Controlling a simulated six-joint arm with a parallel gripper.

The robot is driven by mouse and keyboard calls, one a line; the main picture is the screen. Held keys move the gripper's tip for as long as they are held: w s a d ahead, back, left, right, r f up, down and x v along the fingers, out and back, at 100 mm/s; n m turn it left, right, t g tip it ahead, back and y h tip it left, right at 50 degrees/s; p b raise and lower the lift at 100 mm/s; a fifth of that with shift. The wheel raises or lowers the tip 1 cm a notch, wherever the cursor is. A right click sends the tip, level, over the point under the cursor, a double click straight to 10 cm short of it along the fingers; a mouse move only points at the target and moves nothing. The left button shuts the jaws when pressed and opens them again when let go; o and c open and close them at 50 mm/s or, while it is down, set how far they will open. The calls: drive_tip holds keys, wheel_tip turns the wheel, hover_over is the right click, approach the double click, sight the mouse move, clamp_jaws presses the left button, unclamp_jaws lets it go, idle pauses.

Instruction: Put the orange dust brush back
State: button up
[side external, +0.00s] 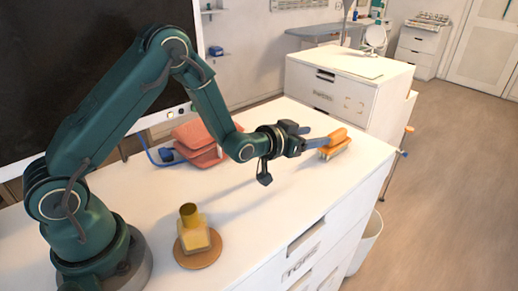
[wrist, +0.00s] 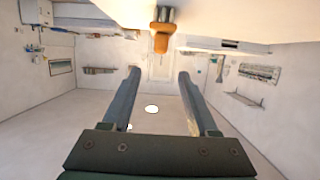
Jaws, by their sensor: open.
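The orange dust brush (side external: 338,138) lies on the white chest top near its far right end, its pale bristles facing down. In the wrist view, the brush (wrist: 161,36) shows at the top centre, beyond the fingertips. My gripper (side external: 322,140) is open, and its blue-grey fingers point at the brush from the left, close to it in the side view. I cannot tell whether they touch it there. In the wrist view, the space between the fingertips (wrist: 160,73) is empty. The white drawer chest (side external: 262,215) has drawers in its front; their fronts look shut.
A yellow bottle (side external: 194,236) stands on a round wooden coaster (side external: 204,259) at the front. Folded salmon cloths (side external: 199,146) lie at the back, beside a blue cord (side external: 150,150). Another white cabinet (side external: 340,100) stands beyond the brush. The middle of the top is clear.

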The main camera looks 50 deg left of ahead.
drive_tip(key=s+r+g, duration=0.4)
drive_tip(key=s+r, duration=0.4)
drive_tip(key=s, duration=0.4)
drive_tip(key=s+g, duration=0.5)
drive_tip(key=s, duration=1.4)
drive_tip(key=shift+s+d+r, duration=0.15)
drive_tip(key=shift+s+d, duration=0.05)
